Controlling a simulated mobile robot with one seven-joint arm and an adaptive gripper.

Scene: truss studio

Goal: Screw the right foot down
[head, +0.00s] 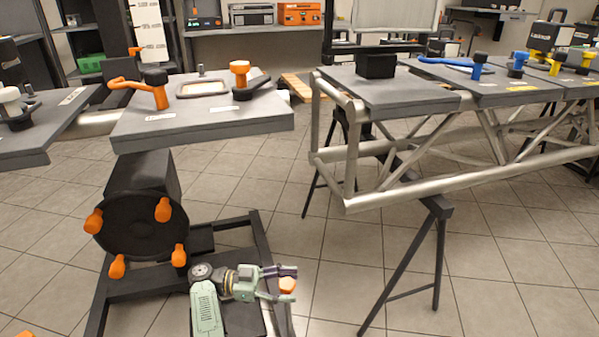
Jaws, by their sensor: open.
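My gripper (289,284) is low in the picture at the bottom centre, reaching to the right with its two fingers apart. An orange knob (287,286) shows between or just behind the fingertips, at the right side of a black floor frame (262,243). It looks like the right foot's knob; contact cannot be told. Its lower part is hidden by a finger. Another orange piece (25,334) is cut off at the bottom left edge.
A black drum (139,228) with several orange knobs stands on the frame, under a grey panel (203,118) with orange handles. To the right, a metal truss (400,185) rests on a black trestle (440,207). Tiled floor (500,290) is open at bottom right.

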